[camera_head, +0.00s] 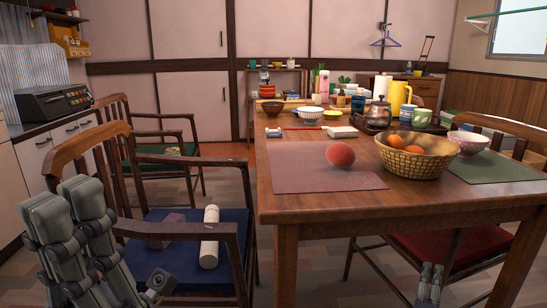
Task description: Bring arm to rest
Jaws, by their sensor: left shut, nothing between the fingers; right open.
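My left gripper (66,198) is large and close at the lower left, with its grey fingers pointing up. It is shut and empty, in front of a wooden chair (188,161) with arms and a blue seat. It hides part of that chair. My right gripper (431,268) shows small at the bottom right, pointing up, below the front edge of the wooden table (400,204) and in front of a red chair seat (455,246). It is open and empty. Most of both arms is out of view.
On the table are a peach-like fruit (340,155), a basket (415,163) of oranges, a bowl (468,142), cups and a glass pot (378,112). A white roll (209,238) lies on the blue seat. Floor shows between the chair and the table.

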